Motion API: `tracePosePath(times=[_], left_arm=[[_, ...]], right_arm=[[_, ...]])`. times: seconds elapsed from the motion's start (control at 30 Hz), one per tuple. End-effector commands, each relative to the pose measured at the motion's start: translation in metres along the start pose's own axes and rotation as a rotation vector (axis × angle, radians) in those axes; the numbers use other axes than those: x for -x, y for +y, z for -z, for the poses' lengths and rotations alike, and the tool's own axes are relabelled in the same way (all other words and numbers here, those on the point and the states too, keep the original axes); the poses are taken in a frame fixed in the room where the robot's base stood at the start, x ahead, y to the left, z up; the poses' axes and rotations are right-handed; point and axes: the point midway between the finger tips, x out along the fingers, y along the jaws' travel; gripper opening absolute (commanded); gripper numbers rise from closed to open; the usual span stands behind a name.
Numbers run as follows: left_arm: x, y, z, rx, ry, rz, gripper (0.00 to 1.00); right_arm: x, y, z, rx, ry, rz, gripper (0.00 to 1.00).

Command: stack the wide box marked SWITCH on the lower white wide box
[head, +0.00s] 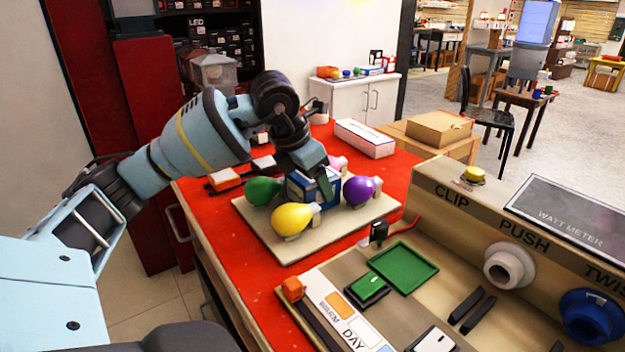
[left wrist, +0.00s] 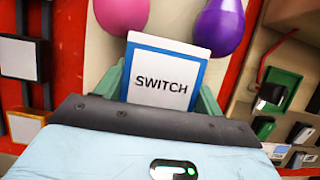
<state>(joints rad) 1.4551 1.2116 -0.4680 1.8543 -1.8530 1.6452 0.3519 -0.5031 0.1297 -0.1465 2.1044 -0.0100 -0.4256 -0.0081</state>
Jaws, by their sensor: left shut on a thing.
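The blue box marked SWITCH (head: 299,188) is between the fingers of my left gripper (head: 312,180), amid the bulbs on the beige board. In the left wrist view, the SWITCH label (left wrist: 163,85) faces the camera, with a green finger of my left gripper (left wrist: 164,95) on each side. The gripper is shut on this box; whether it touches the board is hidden. A long white box (head: 365,138) lies on the red table's far right part, well apart from the gripper. My right gripper is not in view.
A green bulb (head: 264,190), yellow bulb (head: 292,218), purple bulb (head: 361,190) and a partly hidden pink bulb (head: 338,162) crowd the beige board (head: 262,236). The console (head: 480,215) borders the right. Red tabletop (head: 392,180) is clear in front of the white box.

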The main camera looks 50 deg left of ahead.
Motion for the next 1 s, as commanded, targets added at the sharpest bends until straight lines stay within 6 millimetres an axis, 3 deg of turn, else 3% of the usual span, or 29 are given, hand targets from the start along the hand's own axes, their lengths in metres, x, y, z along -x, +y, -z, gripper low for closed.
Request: tracePosePath(times=[0.2, 0.23, 0.4, 0.87, 1.0], left_arm=[[-0.003, 0.0, 0.001, 0.0, 0.0, 0.0, 0.39], [-0.003, 0.0, 0.001, 0.0, 0.001, 0.0, 0.69], [-0.002, 0.0, 0.001, 0.0, 0.001, 0.0, 0.9], [-0.007, 0.0, 0.002, 0.0, 0.001, 0.0, 0.9], [0.026, 0.0, -0.001, -0.001, -0.005, -0.001, 0.9]], right_arm=[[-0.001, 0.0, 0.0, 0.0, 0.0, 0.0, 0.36], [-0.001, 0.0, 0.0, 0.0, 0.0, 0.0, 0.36], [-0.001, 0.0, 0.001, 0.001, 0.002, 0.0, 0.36], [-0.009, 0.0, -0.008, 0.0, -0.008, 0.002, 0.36], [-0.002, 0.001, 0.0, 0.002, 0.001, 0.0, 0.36]])
